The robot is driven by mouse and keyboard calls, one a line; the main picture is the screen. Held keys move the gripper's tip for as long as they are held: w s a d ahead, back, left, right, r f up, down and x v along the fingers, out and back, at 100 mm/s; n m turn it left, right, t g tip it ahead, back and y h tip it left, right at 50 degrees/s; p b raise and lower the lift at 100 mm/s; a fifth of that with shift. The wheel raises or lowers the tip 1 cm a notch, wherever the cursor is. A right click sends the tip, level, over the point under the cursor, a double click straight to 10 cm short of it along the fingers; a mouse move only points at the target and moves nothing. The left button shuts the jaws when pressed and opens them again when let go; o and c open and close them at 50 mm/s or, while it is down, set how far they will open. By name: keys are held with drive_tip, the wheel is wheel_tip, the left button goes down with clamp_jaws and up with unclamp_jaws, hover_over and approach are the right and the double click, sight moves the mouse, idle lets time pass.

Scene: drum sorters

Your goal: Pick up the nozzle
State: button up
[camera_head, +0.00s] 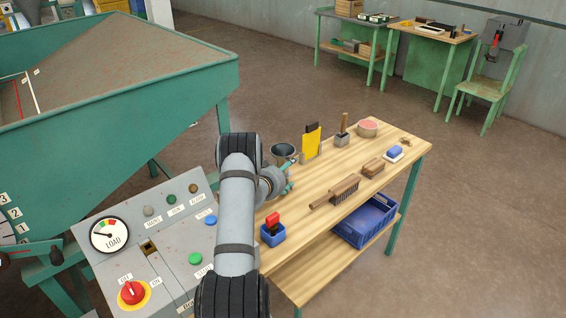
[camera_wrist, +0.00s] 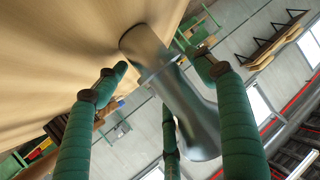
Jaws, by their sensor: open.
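The nozzle, a smooth grey metal piece with a flared end, shows large in the wrist view (camera_wrist: 172,88), standing on the wooden tabletop. It lies between the green fingers of my gripper (camera_wrist: 165,66), which are spread apart on its two sides; a further finger shows behind it. I cannot tell whether any finger touches it. In the head view, the nozzle's dark grey flared top (camera_head: 283,150) rises just beyond my gripper (camera_head: 289,178). My arm and gripper hide its lower part there.
The wooden bench (camera_head: 300,238) also holds a yellow-and-black item (camera_head: 312,141), a brush (camera_head: 336,193), a blue box with a red item (camera_head: 272,231), a block (camera_head: 373,167) and a pink-filled bowl (camera_head: 367,128). A blue crate (camera_head: 366,222) sits below. A control panel (camera_head: 165,262) stands left.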

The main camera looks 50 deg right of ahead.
drive_tip(key=shift+w+d+f, duration=0.15)
drive_tip(key=shift+d, duration=0.2)
drive_tip(key=shift+c, duration=0.6)
drive_tip(key=c, duration=1.1)
